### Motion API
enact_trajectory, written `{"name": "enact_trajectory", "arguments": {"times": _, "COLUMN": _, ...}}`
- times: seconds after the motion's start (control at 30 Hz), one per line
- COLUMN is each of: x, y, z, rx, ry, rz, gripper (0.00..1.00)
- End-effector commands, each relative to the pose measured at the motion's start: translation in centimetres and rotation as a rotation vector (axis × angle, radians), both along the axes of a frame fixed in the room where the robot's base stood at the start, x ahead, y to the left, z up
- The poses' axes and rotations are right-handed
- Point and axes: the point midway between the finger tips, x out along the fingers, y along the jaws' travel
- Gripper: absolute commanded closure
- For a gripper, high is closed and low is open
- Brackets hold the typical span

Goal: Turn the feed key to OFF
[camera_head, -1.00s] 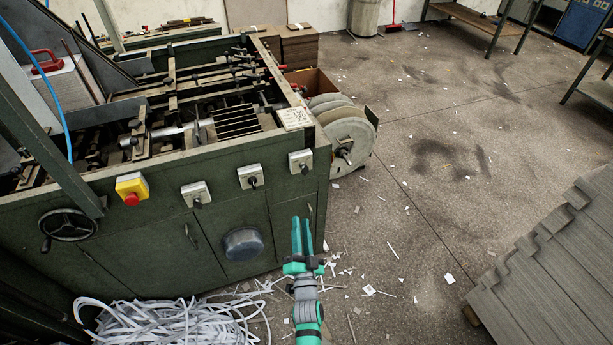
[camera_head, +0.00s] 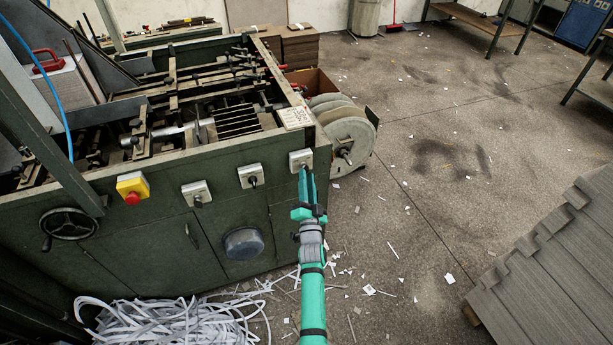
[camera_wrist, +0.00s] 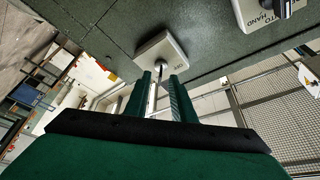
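The feed key's square pale switch plate (camera_head: 301,158) is the rightmost of several on the front panel of the green machine (camera_head: 150,215). In the wrist view the plate (camera_wrist: 163,46) carries small lettering that seems to read ON, and a slim metal key (camera_wrist: 158,72) sticks out from it. My gripper (camera_head: 304,171) points up at this plate. In the wrist view its two green fingers (camera_wrist: 163,78) stand apart, one on each side of the key, with a gap showing. I cannot tell whether they touch it. In the head view the fingers hide the key.
To the left are two more switch plates (camera_head: 251,176) (camera_head: 196,194) and a red button on a yellow box (camera_head: 132,187). Paper strips (camera_head: 160,325) lie on the floor at lower left. Grey stacked board (camera_head: 560,265) stands at right. Floor between is open, with scraps.

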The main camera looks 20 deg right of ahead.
Motion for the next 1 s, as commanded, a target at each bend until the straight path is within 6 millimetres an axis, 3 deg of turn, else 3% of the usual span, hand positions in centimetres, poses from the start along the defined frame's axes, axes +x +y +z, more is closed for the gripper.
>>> {"name": "enact_trajectory", "arguments": {"times": 0.2, "x": 1.4, "y": -0.4, "z": 0.4, "rx": 0.0, "ry": 0.0, "rz": -0.001, "gripper": 0.77}}
{"name": "enact_trajectory", "arguments": {"times": 0.5, "x": 1.6, "y": -0.5, "z": 0.5, "rx": -0.001, "ry": 0.0, "rz": -0.002, "gripper": 0.77}}
{"name": "enact_trajectory", "arguments": {"times": 0.53, "x": 1.6, "y": -0.5, "z": 0.5, "rx": -0.001, "ry": 0.0, "rz": -0.002, "gripper": 0.8}}
{"name": "enact_trajectory", "arguments": {"times": 0.6, "x": 1.6, "y": -0.5, "z": 0.5, "rx": -0.001, "ry": 0.0, "rz": -0.002, "gripper": 0.96}}
{"name": "enact_trajectory", "arguments": {"times": 0.63, "x": 1.6, "y": -0.5, "z": 0.5, "rx": -0.001, "ry": 0.0, "rz": -0.002, "gripper": 1.0}}
{"name": "enact_trajectory", "arguments": {"times": 1.0, "x": 1.6, "y": -0.5, "z": 0.4, "rx": -0.025, "ry": -0.001, "rz": -0.001, "gripper": 1.0}}
